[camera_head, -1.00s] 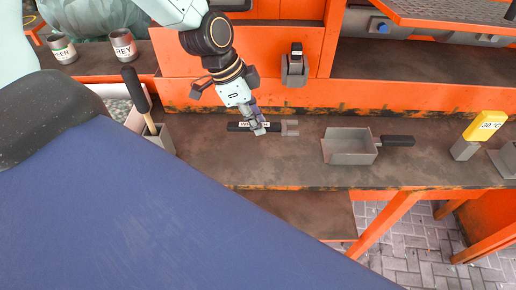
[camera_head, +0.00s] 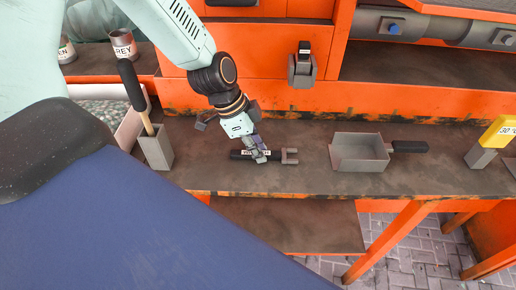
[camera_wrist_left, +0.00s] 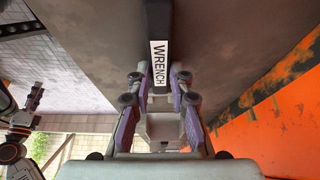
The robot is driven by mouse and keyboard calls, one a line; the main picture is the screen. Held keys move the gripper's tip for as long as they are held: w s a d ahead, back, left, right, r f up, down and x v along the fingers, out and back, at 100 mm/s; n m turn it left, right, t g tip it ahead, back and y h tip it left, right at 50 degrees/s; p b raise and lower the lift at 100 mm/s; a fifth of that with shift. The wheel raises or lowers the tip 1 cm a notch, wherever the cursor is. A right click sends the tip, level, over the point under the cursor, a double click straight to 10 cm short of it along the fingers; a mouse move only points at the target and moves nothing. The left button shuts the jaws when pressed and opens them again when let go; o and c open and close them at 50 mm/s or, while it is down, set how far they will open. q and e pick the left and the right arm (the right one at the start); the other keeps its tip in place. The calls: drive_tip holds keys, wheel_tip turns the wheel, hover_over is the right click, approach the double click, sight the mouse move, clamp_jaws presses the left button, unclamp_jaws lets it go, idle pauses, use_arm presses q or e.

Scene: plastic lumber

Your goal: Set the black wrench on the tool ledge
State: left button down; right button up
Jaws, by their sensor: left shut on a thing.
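The wrench (camera_head: 290,156) has a grey open jaw at the right and a black handle with a white WRENCH label, which reads clearly in the left wrist view (camera_wrist_left: 159,63). My left gripper (camera_head: 260,155) is shut on the wrench, with purple-padded fingers (camera_wrist_left: 155,90) on both sides of it. The wrench lies level over the brown-topped ledge (camera_head: 300,180); I cannot tell whether it touches. An arm with a gripper (camera_wrist_left: 36,96), seemingly my right, shows small at the left of the left wrist view; its jaws are unclear.
A grey scoop (camera_head: 358,152) with a black handle stands right of the wrench. A grey holder (camera_head: 156,150) with a black-handled tool is at left. A yellow tag (camera_head: 497,132) is at far right. An orange wall (camera_head: 380,102) runs behind; the ledge's front strip is clear.

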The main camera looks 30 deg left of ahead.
use_arm(q)
drive_tip(key=shift+s+d, duration=0.1)
drive_tip(key=shift+d, duration=0.25)
drive_tip(key=c, duration=1.5)
unclamp_jaws()
drive_tip(key=shift+d+f, duration=0.1)
drive_tip(key=o, duration=0.3)
drive_tip(key=shift+a+f, duration=0.1)
drive_tip(key=shift+a, duration=0.1)
use_arm(e)
drive_tip(key=shift+d+f, duration=0.2)
drive_tip(key=shift+f, duration=0.1)
